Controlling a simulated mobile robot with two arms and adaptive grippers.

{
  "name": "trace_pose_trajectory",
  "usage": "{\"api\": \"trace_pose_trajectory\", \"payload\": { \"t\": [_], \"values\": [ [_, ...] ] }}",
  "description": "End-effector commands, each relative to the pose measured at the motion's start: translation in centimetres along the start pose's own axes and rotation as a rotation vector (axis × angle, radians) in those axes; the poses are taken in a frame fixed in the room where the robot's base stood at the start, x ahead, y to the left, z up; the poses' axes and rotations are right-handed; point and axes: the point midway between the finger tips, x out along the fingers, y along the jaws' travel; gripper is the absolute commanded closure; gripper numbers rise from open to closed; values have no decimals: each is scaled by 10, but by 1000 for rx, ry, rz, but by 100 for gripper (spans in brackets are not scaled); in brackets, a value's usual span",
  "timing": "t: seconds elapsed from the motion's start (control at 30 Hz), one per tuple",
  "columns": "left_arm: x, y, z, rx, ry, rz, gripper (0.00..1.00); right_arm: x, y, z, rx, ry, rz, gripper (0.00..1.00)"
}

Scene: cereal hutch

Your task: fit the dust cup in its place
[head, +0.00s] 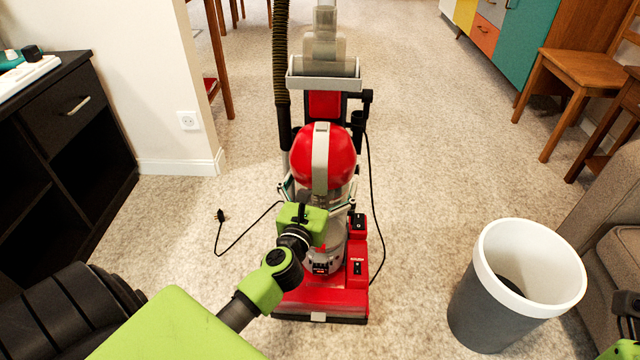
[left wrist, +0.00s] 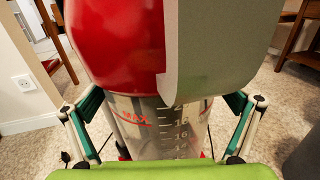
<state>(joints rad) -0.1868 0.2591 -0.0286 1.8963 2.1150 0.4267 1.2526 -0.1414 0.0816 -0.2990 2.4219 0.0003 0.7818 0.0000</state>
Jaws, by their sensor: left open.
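The dust cup (head: 340,152) has a red domed top with a grey strip and a clear body. It stands upright at the front of the red vacuum cleaner (head: 290,303) in the head view. In the left wrist view the clear body (left wrist: 185,118) shows a MAX mark and a scale. My left gripper (head: 318,190) is open, with one finger on each side of the clear body; contact cannot be told. My green wrist hides part of the cup's lower end, so its seating is unclear. My right gripper (head: 628,308) shows only partly at the right edge.
A grey bin with a white rim (head: 490,262) stands right of the vacuum. A black cord (head: 240,240) with a plug lies left on the carpet. A black cabinet (head: 75,125) is at left, chairs (head: 575,75) and a sofa (head: 615,225) at right.

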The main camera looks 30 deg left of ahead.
Motion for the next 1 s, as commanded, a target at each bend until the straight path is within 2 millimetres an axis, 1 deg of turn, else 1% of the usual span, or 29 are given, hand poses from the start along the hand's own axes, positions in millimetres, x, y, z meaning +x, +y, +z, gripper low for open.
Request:
{"api": "trace_pose_trajectory", "payload": {
  "t": [0.17,0.5,0.6,0.7,0.8,1.0],
  "values": [
    [-17,-1,-1,-3,2,-1,0,0,0,0,0,-1,0,100],
    [-84,0,0,-2,0,0,0,0,0,1,1,-2,1,100],
    [-99,0,0,-2,-1,2,0,0,0,1,1,-2,1,100],
    [-110,0,1,-1,-2,1,0,0,0,1,1,-2,1,100],
    [-116,0,2,-1,-4,1,0,0,0,1,1,-2,1,100],
    [-119,0,2,1,-5,-1,0,0,0,1,1,-2,1,100]
  ]
}}
